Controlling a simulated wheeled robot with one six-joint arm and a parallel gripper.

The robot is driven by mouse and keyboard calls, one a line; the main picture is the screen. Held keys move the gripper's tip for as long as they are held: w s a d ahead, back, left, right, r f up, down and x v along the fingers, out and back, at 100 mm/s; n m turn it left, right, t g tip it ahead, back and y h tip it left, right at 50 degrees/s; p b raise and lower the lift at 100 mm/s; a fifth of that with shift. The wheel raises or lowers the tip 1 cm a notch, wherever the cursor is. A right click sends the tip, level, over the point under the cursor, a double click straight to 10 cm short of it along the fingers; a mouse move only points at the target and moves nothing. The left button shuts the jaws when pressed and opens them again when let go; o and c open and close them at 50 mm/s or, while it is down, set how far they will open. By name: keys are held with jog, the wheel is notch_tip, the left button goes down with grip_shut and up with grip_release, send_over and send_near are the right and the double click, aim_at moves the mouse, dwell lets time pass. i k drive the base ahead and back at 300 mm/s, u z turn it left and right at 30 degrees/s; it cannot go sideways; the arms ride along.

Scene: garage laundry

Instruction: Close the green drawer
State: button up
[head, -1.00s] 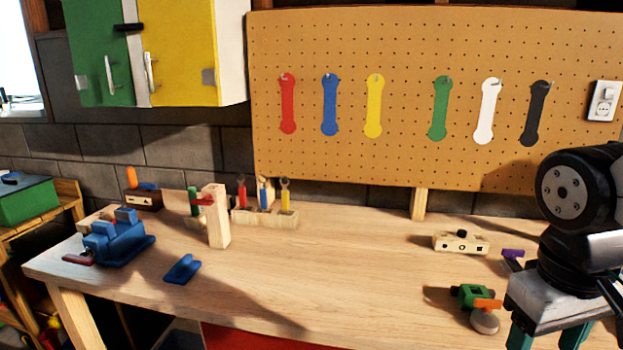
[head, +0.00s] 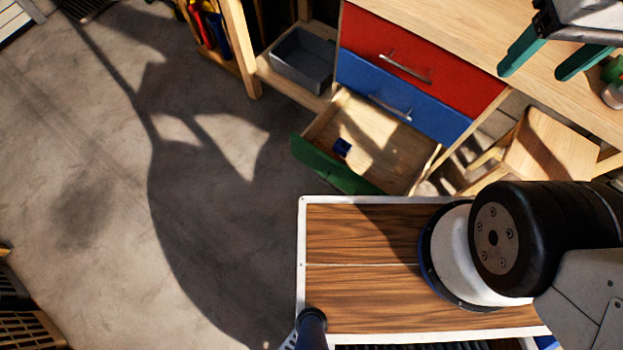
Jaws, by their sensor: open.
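The green drawer (head: 335,172) is the lowest of the drawers under the workbench and is pulled out. Its green front faces the lower left, and its wooden inside shows. A small dark blue object (head: 342,147) lies in it. The red drawer (head: 410,60) and the blue drawer (head: 400,102) above it are shut. My gripper (head: 538,62) is at the upper right, over the workbench top, with its two teal fingers apart and nothing between them. It is well away from the green drawer, up and to the right.
A grey bin (head: 302,60) sits on a low shelf left of the drawers. A wooden stool (head: 550,148) stands right of them. My wood-topped base lies close below the green front. The concrete floor (head: 90,190) at left is clear. A basket (head: 28,325) is at lower left.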

aim_at(388, 157)
jog(key=u, duration=0.45)
jog(key=k, duration=1)
jog(key=z, duration=1)
jog(key=i, duration=1.05)
jog(key=u, duration=1.2)
